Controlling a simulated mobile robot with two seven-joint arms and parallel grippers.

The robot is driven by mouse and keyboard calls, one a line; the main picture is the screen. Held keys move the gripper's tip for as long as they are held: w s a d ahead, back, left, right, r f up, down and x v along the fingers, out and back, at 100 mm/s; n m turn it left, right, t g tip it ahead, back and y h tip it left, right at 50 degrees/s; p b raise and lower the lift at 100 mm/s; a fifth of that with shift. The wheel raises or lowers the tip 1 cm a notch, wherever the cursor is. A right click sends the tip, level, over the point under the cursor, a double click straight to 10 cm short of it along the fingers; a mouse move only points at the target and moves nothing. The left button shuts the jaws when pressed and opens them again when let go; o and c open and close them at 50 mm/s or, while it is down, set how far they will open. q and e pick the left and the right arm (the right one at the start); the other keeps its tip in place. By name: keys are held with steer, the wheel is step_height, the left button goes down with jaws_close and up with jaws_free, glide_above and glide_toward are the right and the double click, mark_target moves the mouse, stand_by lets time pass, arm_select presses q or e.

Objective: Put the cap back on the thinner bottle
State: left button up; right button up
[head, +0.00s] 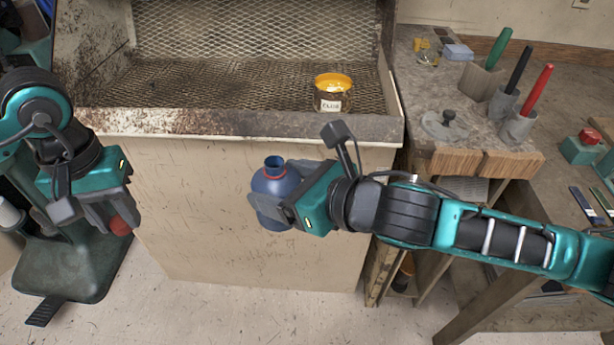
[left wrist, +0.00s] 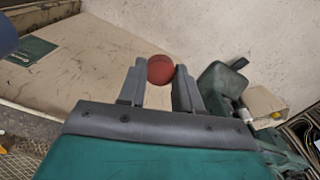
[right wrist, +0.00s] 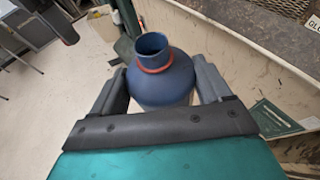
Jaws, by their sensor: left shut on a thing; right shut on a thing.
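The thinner bottle (head: 275,183) is blue with an open neck and a red ring around the neck's base. My right gripper (head: 272,208) is shut on its body and holds it upright in front of the booth. The bottle (right wrist: 160,72) also shows between the fingers in the right wrist view, its mouth uncovered. The cap (left wrist: 161,69) is red and round, held between the fingertips of my left gripper (left wrist: 160,75). In the head view the cap (head: 120,226) is left of the bottle and lower in the picture, well apart from it.
A booth with a mesh floor and rusty front lip (head: 240,124) stands behind the grippers. A jar with a yellow top (head: 333,92) sits on its mesh. A bench at right holds a green (head: 497,48), a black and a red handle in holders.

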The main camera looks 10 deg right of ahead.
steer(key=shift+a, duration=0.3)
arm_select(q)
steer(key=shift+d, duration=0.1)
steer(key=d+r+m, duration=0.3)
steer(key=d+r, duration=0.4)
steer(key=d, duration=0.4)
steer(key=d+r+m, duration=0.2)
steer(key=d+r, duration=0.5)
steer(key=d, duration=0.5)
steer(key=shift+r+m, duration=0.15)
steer(key=shift+m, duration=0.25)
steer(key=shift+f, duration=2)
steer(key=shift+f, duration=0.9)
